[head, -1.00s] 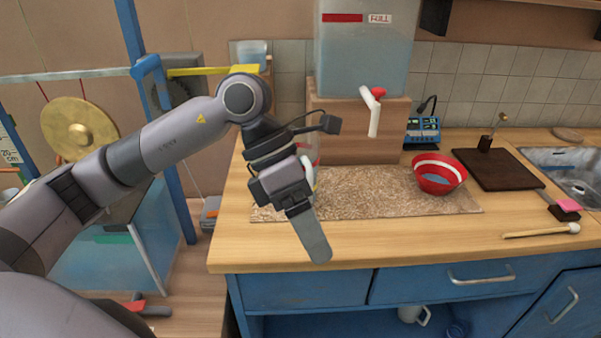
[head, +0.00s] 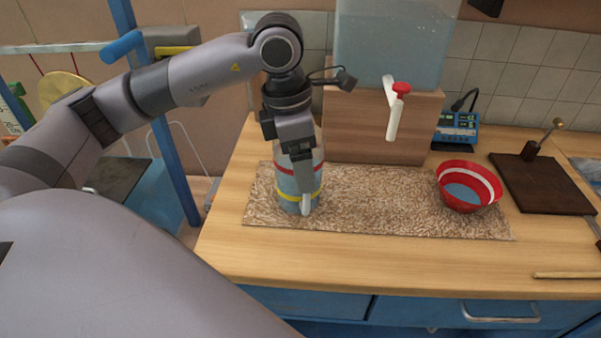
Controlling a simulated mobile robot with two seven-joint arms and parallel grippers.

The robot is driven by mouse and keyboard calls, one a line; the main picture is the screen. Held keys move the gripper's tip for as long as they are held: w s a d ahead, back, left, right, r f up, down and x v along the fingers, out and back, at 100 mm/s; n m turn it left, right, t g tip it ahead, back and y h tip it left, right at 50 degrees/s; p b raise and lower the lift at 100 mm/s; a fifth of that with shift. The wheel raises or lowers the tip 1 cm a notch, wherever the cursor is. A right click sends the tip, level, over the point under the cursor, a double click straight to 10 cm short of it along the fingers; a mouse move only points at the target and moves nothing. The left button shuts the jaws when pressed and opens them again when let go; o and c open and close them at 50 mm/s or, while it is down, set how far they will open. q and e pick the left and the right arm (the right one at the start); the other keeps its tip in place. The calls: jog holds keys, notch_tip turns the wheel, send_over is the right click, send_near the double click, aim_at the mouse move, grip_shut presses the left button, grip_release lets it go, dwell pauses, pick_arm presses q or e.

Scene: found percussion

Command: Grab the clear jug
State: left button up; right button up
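The clear jug (head: 287,185), with a red band and a yellow band around it, stands upright at the left end of the brown speckled mat (head: 390,215) on the counter. My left gripper (head: 303,182) points down in front of the jug and hides part of it. My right gripper is not in view.
A large water tank (head: 390,45) on a wooden block (head: 365,125) stands behind the mat, its white tap (head: 394,115) jutting forward. A red bowl (head: 468,185) sits on the mat's right end. The mat between jug and bowl is clear.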

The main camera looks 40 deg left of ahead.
pick_arm(q)
jog(key=shift+w+d+f, duration=0.1)
jog(key=shift+w+f, duration=0.1)
jog(key=shift+f, duration=1)
jog(key=c, duration=1.4)
jog(key=shift+r, duration=0.1)
grip_shut()
jog(key=shift+w+r, duration=0.1)
jog(key=shift+r, duration=0.05)
